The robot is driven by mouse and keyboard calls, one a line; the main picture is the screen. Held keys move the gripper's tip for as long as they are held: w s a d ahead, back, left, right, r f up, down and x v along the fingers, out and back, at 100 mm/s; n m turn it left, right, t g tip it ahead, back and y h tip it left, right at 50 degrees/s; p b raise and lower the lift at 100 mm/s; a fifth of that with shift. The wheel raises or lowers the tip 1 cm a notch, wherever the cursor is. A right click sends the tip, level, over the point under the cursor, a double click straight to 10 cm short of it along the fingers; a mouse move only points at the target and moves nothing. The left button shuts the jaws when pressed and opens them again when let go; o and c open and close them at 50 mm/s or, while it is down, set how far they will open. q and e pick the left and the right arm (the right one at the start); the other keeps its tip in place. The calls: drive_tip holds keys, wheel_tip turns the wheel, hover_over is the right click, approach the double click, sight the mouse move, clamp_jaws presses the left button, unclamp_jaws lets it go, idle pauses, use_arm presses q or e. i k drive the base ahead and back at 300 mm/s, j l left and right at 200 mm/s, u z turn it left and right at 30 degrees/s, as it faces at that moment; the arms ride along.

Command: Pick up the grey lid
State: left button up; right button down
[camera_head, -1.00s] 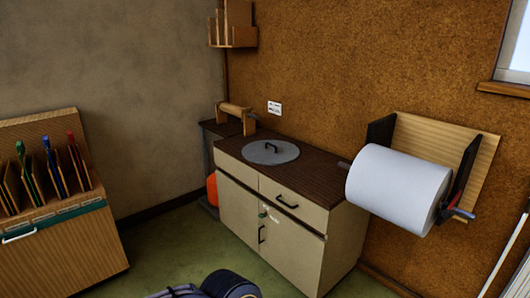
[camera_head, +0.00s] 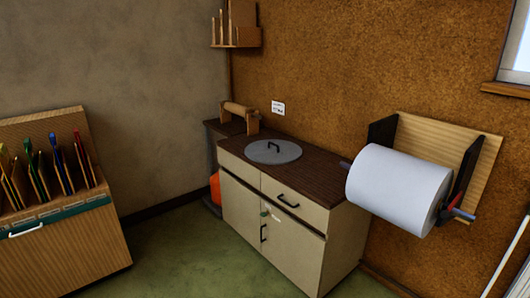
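The grey lid (camera_head: 273,152) is a round flat disc with a dark arched handle on top. It lies flat on the dark brown top of a cream cabinet (camera_head: 292,235), towards the left part of that top. What is under the lid is hidden. Neither of my grippers shows in the head view.
A large white paper roll (camera_head: 397,190) on a wall bracket juts out at the right of the cabinet top. A wooden roller stand (camera_head: 240,117) is behind the lid. A wooden tool rack (camera_head: 60,200) stands at the left. Green floor (camera_head: 185,250) before the cabinet is clear.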

sight(268, 151)
drive_tip(key=i+j+u, duration=0.35)
drive_tip(key=i, duration=0.5)
drive_tip(key=i+u, duration=0.35)
drive_tip(key=i, duration=0.55)
drive_tip(key=i+z, duration=0.1)
drive_tip(key=i, duration=0.5)
drive_tip(key=i+j+z, duration=0.1)
drive_tip(key=i, duration=0.5)
drive_tip(key=i+j+z, duration=0.1)
drive_tip(key=i, duration=0.5)
drive_tip(key=i+j+z, duration=0.2)
drive_tip(key=i+z, duration=0.3)
drive_tip(key=i+j+z, duration=0.3)
drive_tip(key=z, duration=0.2)
drive_tip(key=i+j+z, duration=0.3)
drive_tip(key=j+z, duration=0.2)
drive_tip(key=i+j+z, duration=0.15)
drive_tip(key=j, duration=0.2)
drive_tip(key=j+z, duration=0.15)
drive_tip(key=j, duration=0.15)
drive_tip(key=i, duration=0.05)
